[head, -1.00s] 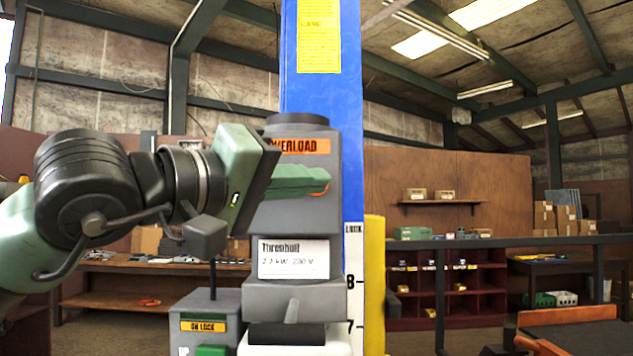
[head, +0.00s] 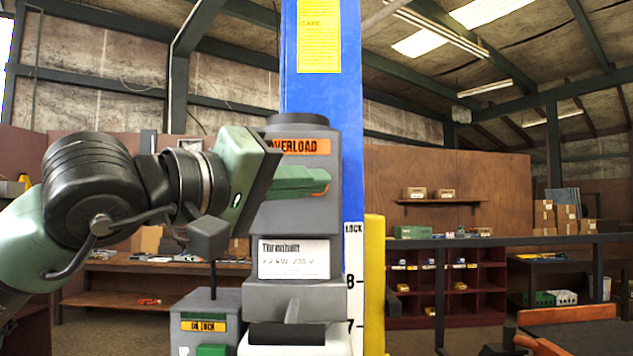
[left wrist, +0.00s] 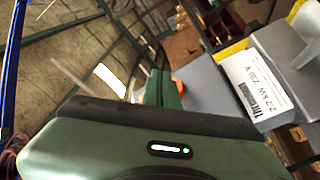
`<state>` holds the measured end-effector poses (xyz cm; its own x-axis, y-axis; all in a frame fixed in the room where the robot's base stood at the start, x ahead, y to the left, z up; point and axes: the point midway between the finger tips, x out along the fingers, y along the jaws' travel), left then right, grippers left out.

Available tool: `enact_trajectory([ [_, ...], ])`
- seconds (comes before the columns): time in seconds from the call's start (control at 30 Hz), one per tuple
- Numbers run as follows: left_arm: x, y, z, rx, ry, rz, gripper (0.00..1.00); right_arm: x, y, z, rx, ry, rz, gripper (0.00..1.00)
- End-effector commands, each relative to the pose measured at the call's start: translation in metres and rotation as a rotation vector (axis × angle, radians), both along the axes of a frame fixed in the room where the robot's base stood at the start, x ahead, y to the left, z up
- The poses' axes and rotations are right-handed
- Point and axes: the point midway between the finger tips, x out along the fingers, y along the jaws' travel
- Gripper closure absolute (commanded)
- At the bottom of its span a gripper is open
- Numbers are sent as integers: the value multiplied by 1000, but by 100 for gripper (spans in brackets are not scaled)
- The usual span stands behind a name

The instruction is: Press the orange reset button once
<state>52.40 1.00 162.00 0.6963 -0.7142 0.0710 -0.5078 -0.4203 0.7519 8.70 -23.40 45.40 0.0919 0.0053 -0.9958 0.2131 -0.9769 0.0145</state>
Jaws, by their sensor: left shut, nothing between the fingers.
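The grey motor housing (head: 325,225) stands on the front of the blue lift post, with an orange OVERLOAD label (head: 303,146). Just below the label, my left gripper (head: 326,181) is shut and empty, its green fingers lying across the housing. A thin orange edge of the reset button (head: 322,193) shows at the fingertips; the rest is hidden behind them. In the left wrist view the orange button (left wrist: 177,87) peeks out beside the green fingers (left wrist: 166,90). I cannot tell whether the fingers touch it. My right gripper is not in view.
The blue post (head: 322,100) rises behind the housing. A lever (head: 293,312) juts out below the white rating plate (head: 293,259). A grey box with an orange-yellow lock label (head: 203,326) and a green button (head: 212,350) stands at lower left. A yellow upright (head: 374,285) stands at right.

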Motion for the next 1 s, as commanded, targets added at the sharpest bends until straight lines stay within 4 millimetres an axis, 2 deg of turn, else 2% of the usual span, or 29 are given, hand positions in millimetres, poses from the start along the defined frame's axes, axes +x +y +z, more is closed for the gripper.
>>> enact_trajectory([
  [0.7, 6, 1, 0, -1, 0, 2, 100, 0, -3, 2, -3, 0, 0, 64],
  [1.0, -5, 0, -2, -1, -1, 2, 100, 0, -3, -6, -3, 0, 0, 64],
])
